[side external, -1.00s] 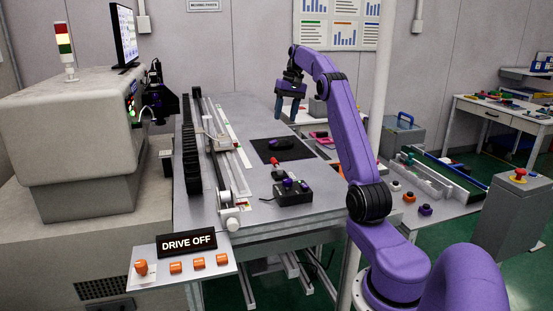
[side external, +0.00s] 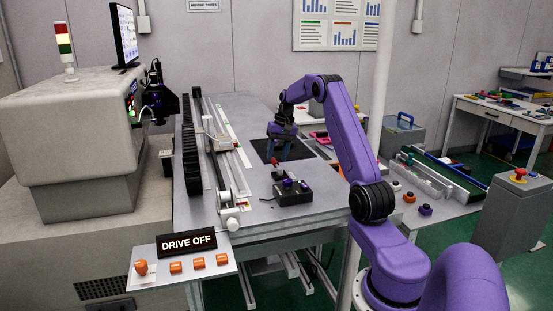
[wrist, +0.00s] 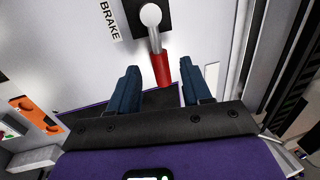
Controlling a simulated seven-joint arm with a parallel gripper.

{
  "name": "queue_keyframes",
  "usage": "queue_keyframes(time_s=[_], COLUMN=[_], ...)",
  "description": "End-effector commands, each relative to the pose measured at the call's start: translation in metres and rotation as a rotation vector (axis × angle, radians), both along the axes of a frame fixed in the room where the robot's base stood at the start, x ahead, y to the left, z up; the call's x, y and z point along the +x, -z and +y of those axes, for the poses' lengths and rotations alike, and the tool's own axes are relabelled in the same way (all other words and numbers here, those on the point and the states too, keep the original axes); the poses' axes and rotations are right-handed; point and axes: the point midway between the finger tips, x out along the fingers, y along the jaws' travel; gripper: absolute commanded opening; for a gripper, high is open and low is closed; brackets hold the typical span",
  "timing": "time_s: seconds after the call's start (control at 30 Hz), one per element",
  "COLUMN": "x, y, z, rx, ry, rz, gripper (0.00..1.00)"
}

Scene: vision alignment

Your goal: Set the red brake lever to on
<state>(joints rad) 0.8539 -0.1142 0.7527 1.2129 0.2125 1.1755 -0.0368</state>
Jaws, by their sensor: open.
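The brake lever is a metal rod with a red grip (wrist: 161,68), on a dark base with a round silver hub (wrist: 150,14). A "BRAKE" label (wrist: 111,20) lies beside it in the wrist view. In the side view the red grip (side external: 275,161) shows small, just in front of my gripper (side external: 278,154). My gripper is open and points down low over the table. In the wrist view the red grip's end appears between my fingertips (wrist: 160,72). A gap shows on both sides, and I cannot tell the height between them.
A black box with knobs (side external: 293,193) stands in front of the lever. A long rail stage (side external: 221,160) runs along the left. A black mat (side external: 300,150) lies behind the lever. A "DRIVE OFF" sign (side external: 187,242) stands on a front panel with orange buttons.

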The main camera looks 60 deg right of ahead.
Motion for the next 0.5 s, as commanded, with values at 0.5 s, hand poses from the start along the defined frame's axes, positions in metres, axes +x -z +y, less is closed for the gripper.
queue_keyframes(time_s=[0.5], x=[0.003], y=[0.021], z=[0.003], rx=[0.000], ry=[0.000], rz=[0.000], gripper=[0.48])
